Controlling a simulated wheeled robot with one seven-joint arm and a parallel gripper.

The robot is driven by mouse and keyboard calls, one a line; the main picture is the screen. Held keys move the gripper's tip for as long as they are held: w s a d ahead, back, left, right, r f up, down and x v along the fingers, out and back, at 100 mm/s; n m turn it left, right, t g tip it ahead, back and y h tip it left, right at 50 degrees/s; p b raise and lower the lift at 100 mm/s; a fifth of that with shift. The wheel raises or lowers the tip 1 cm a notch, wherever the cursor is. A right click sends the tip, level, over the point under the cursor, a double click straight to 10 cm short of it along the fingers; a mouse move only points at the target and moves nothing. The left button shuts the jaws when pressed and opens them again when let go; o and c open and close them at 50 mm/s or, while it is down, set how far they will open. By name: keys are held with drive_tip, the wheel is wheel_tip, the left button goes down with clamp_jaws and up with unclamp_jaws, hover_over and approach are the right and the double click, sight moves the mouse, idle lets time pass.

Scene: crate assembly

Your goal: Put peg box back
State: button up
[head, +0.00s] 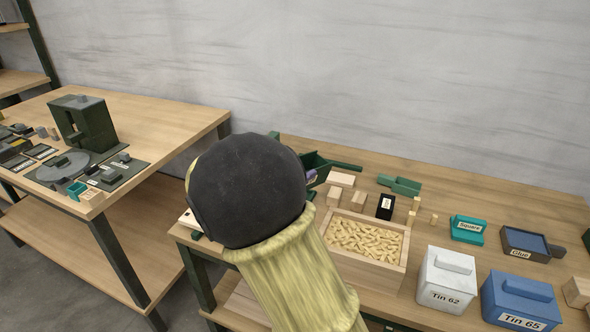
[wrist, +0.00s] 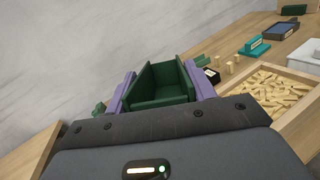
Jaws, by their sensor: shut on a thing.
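My gripper (wrist: 158,86) is shut on a dark green open-topped box, its purple fingers on the box's two sides. The green box (wrist: 162,103) looks empty inside in the wrist view; no label on it can be read. In the head view my dark wrist hides most of the gripper, and part of the green box (head: 314,162) shows behind it near the table's back left. I cannot tell whether the box touches the table. A wooden tray (head: 368,264) full of small pale pegs stands on the table in front of it; it also shows in the wrist view (wrist: 292,124).
Wooden blocks (head: 341,180), a black labelled block (head: 385,207) and a green scoop-like piece (head: 400,186) lie nearby. The Square box (head: 468,229), Glue box (head: 525,243), Tin 62 (head: 447,280) and Tin 65 (head: 521,302) stand rightward.

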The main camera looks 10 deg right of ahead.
drive_tip(key=f+h+p, duration=0.1)
drive_tip(key=a+f+n+p, duration=0.1)
drive_tip(key=f+p, duration=0.1)
drive_tip(key=shift+w+a+f+n+t+h, duration=0.1)
drive_tip(key=shift+w+n+t+h, duration=0.1)
drive_tip(key=shift+n+t+h, duration=0.15)
drive_tip(key=shift+s+a+f+n+h+p, duration=0.1)
drive_tip(key=shift+f+n+h+p, duration=0.1)
drive_tip(key=shift+f+p, duration=0.2)
drive_tip(key=shift+a+f+n+h+p, duration=0.1)
drive_tip(key=shift+f+h+p, duration=0.05)
drive_tip(key=shift+f+p, duration=0.2)
drive_tip(key=shift+f+t, duration=0.1)
drive_tip(key=shift+t, duration=0.25)
wheel_tip(320, 180, down, 6)
drive_tip(key=b, duration=0.1)
drive_tip(key=shift+f, duration=0.15)
drive_tip(key=shift+f+b, duration=0.5)
drive_tip(key=shift+f, duration=1.35)
drive_tip(key=shift+f, duration=0.6)
